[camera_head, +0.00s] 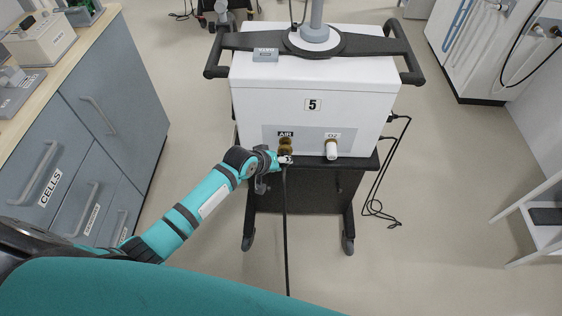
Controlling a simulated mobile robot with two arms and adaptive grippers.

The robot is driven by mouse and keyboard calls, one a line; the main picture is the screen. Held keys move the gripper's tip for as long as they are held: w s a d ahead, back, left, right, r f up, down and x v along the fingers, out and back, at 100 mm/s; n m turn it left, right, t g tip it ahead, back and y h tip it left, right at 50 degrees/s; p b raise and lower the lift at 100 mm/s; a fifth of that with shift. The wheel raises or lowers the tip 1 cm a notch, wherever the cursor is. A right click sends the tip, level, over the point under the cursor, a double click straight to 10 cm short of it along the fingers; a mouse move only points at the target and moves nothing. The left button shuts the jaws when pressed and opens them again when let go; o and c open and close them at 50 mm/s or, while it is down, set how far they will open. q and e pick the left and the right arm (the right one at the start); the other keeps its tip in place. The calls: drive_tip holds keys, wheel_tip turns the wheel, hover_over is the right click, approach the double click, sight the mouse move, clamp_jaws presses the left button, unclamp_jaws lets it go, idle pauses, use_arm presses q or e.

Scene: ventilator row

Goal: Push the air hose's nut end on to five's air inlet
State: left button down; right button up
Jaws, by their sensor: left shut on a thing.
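Ventilator five (312,104) is a white box on a dark wheeled stand in the middle of the view, with a "5" label on its front. Its brass air inlet (285,144) sits under the AIR label. A white O2 fitting (331,149) is to its right. My left gripper (284,160) is shut on the end of the black air hose (286,225), just below the air inlet. The hose hangs straight down from the gripper. The nut is mostly hidden, and I cannot tell whether it touches the inlet. My right gripper is out of view.
Grey cabinets with a wooden top (95,110) stand at the left. A white wall unit (480,50) is at the upper right and a white shelf (540,225) at the right edge. Dark cables (378,190) hang right of the ventilator. Floor is clear around the stand.

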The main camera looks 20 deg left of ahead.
use_arm(q)
drive_tip(key=shift+w+a+b, duration=0.15)
drive_tip(key=shift+w+b, duration=0.1)
drive_tip(key=shift+w, duration=0.3)
drive_tip(key=shift+w+a+b, duration=0.15)
drive_tip(key=shift+w+b, duration=0.05)
drive_tip(key=shift+w, duration=0.3)
idle(0.7)
drive_tip(key=c, duration=0.9)
unclamp_jaws()
drive_tip(key=shift+s, duration=0.1)
